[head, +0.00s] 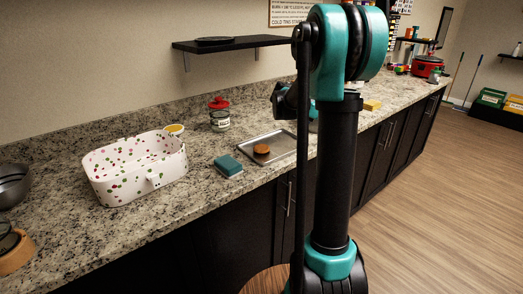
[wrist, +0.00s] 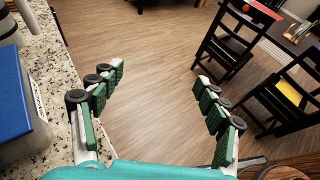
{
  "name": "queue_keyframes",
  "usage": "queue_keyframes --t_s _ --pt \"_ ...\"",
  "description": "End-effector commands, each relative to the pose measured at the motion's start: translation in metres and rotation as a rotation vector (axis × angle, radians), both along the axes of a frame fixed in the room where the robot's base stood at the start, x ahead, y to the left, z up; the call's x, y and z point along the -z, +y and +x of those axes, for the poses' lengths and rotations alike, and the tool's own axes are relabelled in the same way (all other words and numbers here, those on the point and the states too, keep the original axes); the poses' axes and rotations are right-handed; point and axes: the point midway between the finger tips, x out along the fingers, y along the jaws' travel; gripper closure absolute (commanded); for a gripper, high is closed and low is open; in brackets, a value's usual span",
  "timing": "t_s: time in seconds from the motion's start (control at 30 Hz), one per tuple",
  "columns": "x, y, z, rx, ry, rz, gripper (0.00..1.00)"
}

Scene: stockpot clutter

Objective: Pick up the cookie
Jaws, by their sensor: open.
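A round brown cookie (head: 262,149) lies on a shallow metal tray (head: 283,141) on the granite counter in the head view. The cookie does not show in the wrist view. My gripper (wrist: 159,76) is open and empty in the wrist view, its green-padded fingers spread wide above the wooden floor beside the counter edge. In the head view my arm stands in front of the counter, right of the tray, and hides the fingers.
A teal sponge-like block (head: 228,166), a red-lidded jar (head: 219,113) and a spotted white bin (head: 135,168) stand near the tray. A blue-topped object (wrist: 16,95) is left of my fingers. Dark chairs (wrist: 228,47) stand to the right; the floor between is clear.

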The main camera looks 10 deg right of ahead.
Motion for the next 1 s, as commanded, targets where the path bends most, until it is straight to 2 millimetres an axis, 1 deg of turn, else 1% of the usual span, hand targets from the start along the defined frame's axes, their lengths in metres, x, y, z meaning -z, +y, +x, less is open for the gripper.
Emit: queue_keyframes --t_s 0.17,0.23,0.3,0.37,0.47,0.57,0.7,0.77,0.9,0.97,1.0 --pt "0.0 0.0 0.0 0.0 0.0 0.0 0.25" --pt "0.0 0.0 0.0 0.0 -0.001 0.001 0.21" --pt "0.0 0.002 0.001 0.002 -0.017 0.002 0.21" --pt "-0.001 0.007 0.003 0.006 -0.055 0.006 0.21" --pt "-0.002 0.022 0.01 0.028 -0.181 0.026 0.21" --pt "-0.004 0.046 0.019 0.072 -0.374 0.064 0.21" --pt "-0.007 0.086 0.03 0.171 -0.661 0.139 0.21" --pt "-0.009 0.103 0.034 0.225 -0.776 0.175 0.21" --pt "-0.014 0.145 0.038 0.379 -1.032 0.263 0.21" --pt "-0.017 0.164 0.039 0.455 -1.132 0.302 0.21" --pt "-0.019 0.176 0.039 0.511 -1.198 0.328 0.21"
